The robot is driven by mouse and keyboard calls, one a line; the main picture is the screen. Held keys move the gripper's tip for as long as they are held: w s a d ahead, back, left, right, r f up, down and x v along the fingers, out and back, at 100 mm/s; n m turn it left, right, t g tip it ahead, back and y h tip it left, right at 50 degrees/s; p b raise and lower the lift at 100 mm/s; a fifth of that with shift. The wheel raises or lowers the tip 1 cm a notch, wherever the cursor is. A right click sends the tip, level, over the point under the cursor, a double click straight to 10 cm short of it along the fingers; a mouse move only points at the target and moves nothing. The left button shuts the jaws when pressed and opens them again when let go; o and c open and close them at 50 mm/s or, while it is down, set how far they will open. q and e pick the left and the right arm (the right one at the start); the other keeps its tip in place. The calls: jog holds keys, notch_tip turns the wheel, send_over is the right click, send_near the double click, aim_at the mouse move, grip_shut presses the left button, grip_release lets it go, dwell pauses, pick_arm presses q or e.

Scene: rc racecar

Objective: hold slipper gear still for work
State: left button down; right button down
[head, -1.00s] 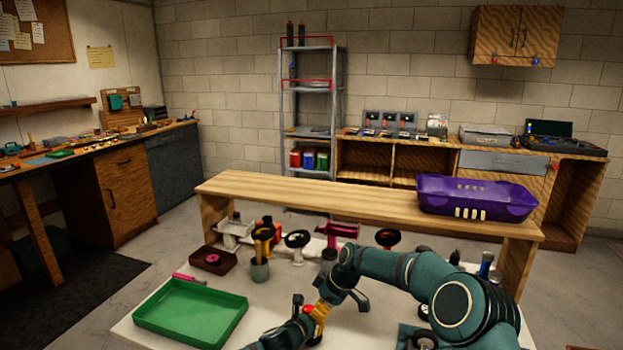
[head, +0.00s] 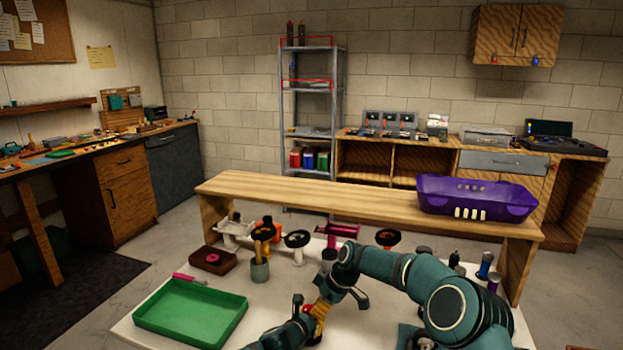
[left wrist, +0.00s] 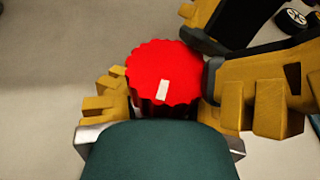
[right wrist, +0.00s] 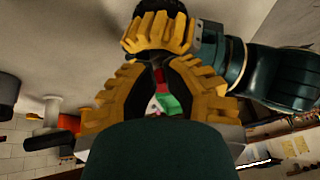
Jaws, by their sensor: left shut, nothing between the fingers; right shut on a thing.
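The slipper gear is a red toothed disc with a white mark (left wrist: 163,72) in the left wrist view. A small red piece of it shows in the head view (head: 307,309). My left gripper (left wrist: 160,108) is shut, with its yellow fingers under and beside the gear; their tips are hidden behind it. My right gripper (head: 319,309) comes in from the other side and is shut at the gear's edge. In the right wrist view its fingers (right wrist: 170,70) nearly meet, with a bit of red between them. Exactly where they grip is hidden.
A green tray (head: 150,322) lies on the white table, left of my grippers. A brown box (head: 203,262), a tool cup (head: 260,270) and several wheeled or fixture parts stand behind. A wooden shelf (head: 300,195) with a purple car body (head: 475,199) spans the back.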

pick_arm(q)
jog(key=shift+s+d, duration=0.1)
jog(key=shift+d, duration=0.1)
pick_arm(e)
jog(key=shift+d, duration=0.15)
pick_arm(q)
jog(key=shift+a, duration=0.15)
pick_arm(e)
notch_tip(320, 180, up, 6)
jog(key=shift+w+d, duration=0.2)
jog(key=shift+w, duration=0.15)
dwell(0.4)
pick_arm(q)
jog(key=c, duration=1.1)
grip_release()
jog(key=shift+o, duration=0.2)
jog(key=shift+v, duration=3.95)
